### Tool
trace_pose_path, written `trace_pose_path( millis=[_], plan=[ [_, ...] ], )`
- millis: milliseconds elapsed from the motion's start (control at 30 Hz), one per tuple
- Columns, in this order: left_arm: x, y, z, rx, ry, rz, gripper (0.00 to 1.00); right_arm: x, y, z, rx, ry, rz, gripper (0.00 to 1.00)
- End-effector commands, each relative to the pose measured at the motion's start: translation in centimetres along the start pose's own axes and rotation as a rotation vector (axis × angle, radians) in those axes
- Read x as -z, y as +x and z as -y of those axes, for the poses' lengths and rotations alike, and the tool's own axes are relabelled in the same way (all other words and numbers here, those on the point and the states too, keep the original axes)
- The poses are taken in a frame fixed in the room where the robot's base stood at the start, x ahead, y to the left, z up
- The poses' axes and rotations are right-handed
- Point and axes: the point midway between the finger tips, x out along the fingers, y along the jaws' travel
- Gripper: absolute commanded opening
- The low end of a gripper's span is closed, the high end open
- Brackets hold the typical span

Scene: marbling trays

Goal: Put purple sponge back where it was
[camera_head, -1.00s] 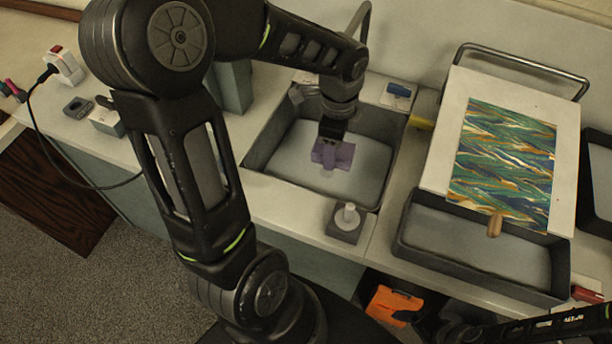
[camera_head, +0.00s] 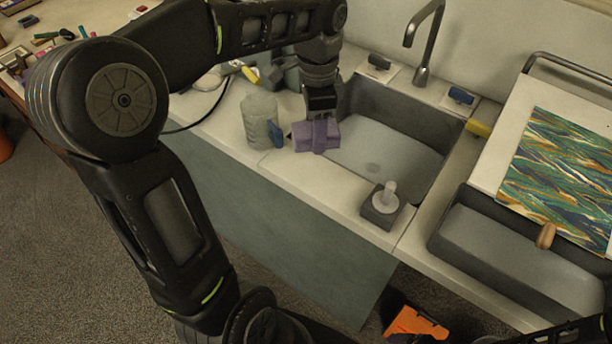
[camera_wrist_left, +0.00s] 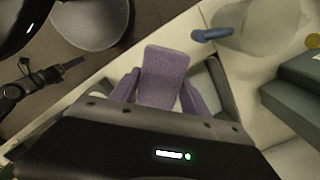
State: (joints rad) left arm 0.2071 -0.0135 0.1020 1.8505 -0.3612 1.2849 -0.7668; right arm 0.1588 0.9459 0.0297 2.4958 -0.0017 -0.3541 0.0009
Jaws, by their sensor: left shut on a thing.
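The purple sponge (camera_head: 303,137) is in the jaws of my left gripper (camera_head: 319,125), which points down by the sink's left edge. The sponge overlaps the sink rim and the counter strip in the head view; I cannot tell how high it is above them. In the left wrist view the purple sponge (camera_wrist_left: 165,76) shows in front of the gripper body, which hides its near end. My right gripper is not in view; only part of a dark arm shows at the lower right of the head view.
A clear jug (camera_head: 258,118) with a blue part stands just left of the sponge. The grey sink (camera_head: 437,170) is to the right, with a tap (camera_head: 424,50) behind. A pump dispenser (camera_head: 382,208) is on the front counter. A yellow item (camera_head: 478,128) is by the sink's right rim.

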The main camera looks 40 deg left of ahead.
Motion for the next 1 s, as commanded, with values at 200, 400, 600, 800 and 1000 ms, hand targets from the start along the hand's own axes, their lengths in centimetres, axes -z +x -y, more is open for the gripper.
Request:
trace_pose_path(
  millis=[200,400,600,800,1000],
  plan=[
    [0.0,0.2,0.0,0.0,0.001,0.001,0.38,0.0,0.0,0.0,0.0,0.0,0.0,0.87],
    [-0.1,2.9,-0.1,-0.004,0.002,0.004,0.38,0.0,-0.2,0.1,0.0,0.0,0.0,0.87],
    [0.0,6.0,0.0,-0.002,0.002,0.002,0.38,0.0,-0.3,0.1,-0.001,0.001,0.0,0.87],
    [0.0,6.3,0.1,0.001,0.002,0.0,0.38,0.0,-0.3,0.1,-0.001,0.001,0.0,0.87],
    [0.0,6.8,0.0,-0.001,0.002,0.002,0.38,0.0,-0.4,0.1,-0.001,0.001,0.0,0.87]
  ],
)
